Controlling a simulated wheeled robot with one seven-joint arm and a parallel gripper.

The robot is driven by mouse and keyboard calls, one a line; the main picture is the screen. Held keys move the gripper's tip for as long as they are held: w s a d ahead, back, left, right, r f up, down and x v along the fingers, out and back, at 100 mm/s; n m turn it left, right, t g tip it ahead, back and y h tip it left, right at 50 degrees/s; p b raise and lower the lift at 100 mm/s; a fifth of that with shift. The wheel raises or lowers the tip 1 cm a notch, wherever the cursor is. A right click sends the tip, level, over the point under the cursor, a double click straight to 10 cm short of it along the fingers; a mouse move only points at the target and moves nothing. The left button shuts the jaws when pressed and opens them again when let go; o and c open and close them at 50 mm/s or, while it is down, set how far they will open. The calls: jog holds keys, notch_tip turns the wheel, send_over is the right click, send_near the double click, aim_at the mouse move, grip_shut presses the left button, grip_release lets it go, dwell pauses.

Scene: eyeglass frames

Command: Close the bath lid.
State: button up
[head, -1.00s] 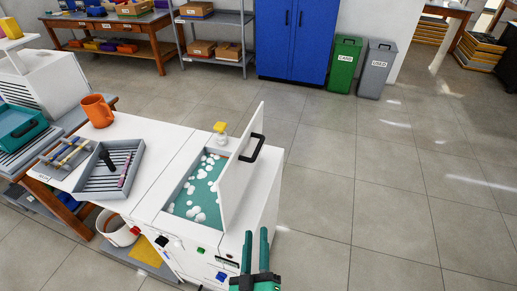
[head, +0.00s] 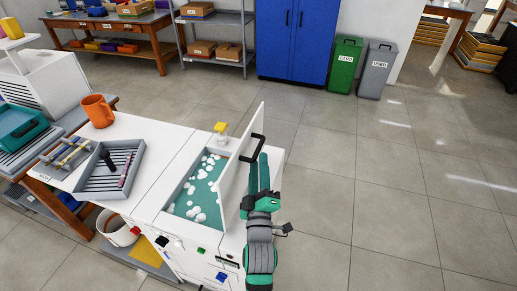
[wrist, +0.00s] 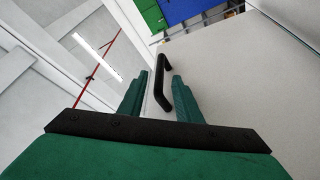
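The white bath lid (head: 237,170) stands raised, nearly upright, at the right side of the bath (head: 200,192), which holds teal liquid with white foam blobs. The lid's black handle (head: 258,150) is on its right face. My green gripper (head: 258,161) is open on the right of the lid, close to the handle. In the wrist view the gripper (wrist: 160,76) has its fingers apart, with the handle (wrist: 163,84) showing between them and the pale lid face (wrist: 240,75) beyond. I cannot tell whether a finger touches the handle.
A yellow-topped bottle (head: 220,130) stands behind the bath. A grey tray (head: 110,170) with dark and pink items and an orange mug (head: 98,110) are on the white counter to the left. The floor (head: 380,190) to the right is clear.

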aim_at(258, 147)
jog(key=shift+x, duration=3.15)
grip_shut()
